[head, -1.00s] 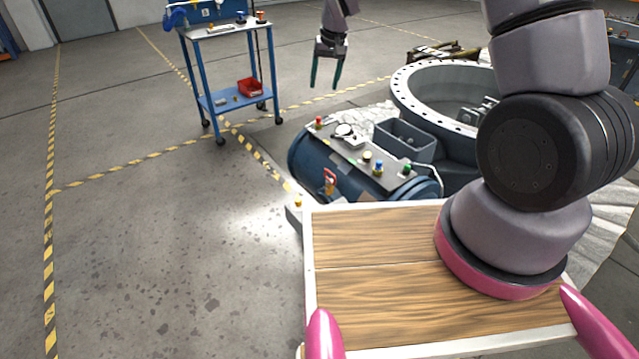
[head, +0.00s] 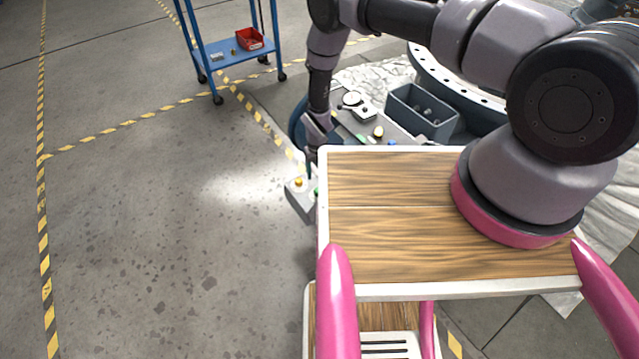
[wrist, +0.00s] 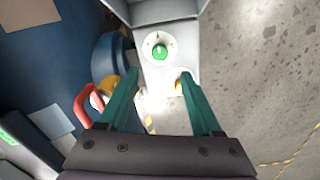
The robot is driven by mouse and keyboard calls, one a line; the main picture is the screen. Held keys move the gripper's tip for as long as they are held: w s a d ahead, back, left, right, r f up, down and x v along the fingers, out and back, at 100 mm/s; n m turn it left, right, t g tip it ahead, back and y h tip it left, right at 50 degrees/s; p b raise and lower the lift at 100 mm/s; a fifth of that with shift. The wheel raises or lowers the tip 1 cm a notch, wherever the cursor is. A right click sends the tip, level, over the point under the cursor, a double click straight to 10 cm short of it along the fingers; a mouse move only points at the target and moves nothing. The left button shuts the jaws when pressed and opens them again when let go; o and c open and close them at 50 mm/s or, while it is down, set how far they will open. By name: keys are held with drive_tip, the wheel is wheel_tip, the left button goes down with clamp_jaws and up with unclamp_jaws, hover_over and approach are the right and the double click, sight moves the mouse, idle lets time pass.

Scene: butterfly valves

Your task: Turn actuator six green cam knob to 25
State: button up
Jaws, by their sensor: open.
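The green cam knob (wrist: 159,51) sits on a round white dial on top of a grey actuator box (wrist: 165,12) in the wrist view. Its pointer angle and the dial markings are too small to read. My gripper (wrist: 160,73) is open, its teal fingers spread on either side of the box just short of the knob, holding nothing. In the head view my gripper (head: 311,165) points down at the grey box (head: 299,202) beside the wooden table top. A yellow knob (head: 298,182) shows on that box; my right finger partly hides it in the wrist view.
A red handle (wrist: 87,108) stands left of my fingers, by the blue cylinder body (wrist: 40,60). The wooden table top (head: 390,250) lies right of the box in the head view. A grey bin (head: 422,112) stands behind. Open floor (head: 150,250) lies left.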

wheel_tip(320, 180, down, 10)
drive_tip(key=shift+f, duration=0.25)
idle(0.3)
clamp_jaws()
